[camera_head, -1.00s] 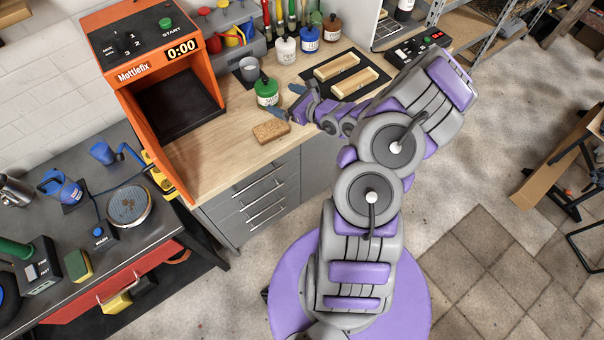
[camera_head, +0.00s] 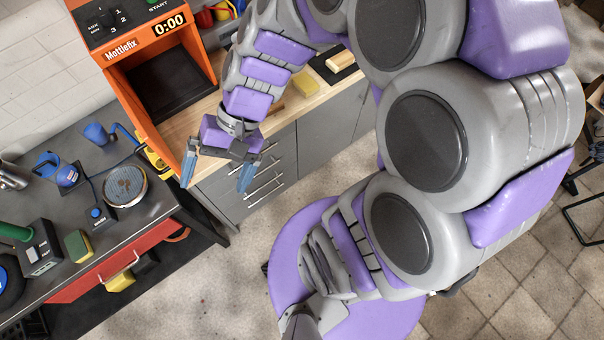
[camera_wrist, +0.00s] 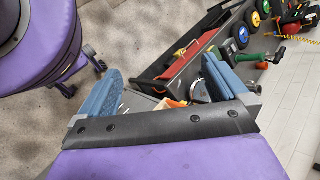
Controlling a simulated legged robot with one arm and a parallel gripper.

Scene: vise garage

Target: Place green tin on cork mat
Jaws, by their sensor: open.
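My gripper (camera_head: 217,176) is open in the head view, fingers pointing down, in front of the orange machine and above the wooden bench's front edge. Nothing is between its blue fingers; in the wrist view the open gripper (camera_wrist: 160,66) also holds nothing. The green tin is hidden now; a second ago a green tin stood on the wooden bench, where my arm now blocks the view. A brown cork-like block (camera_head: 277,107) shows only a small edge behind my arm. A round pad with a tan rim (camera_head: 125,185) lies on the grey bench. I cannot tell which is the cork mat.
The orange machine (camera_head: 137,65) stands left of my arm. The grey bench (camera_head: 98,249) at left holds a blue jug (camera_head: 66,174), a blue-button box (camera_head: 97,214) and a sponge (camera_head: 78,245). A yellow block (camera_head: 307,84) lies on the wooden bench (camera_head: 322,97). The floor in front is open.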

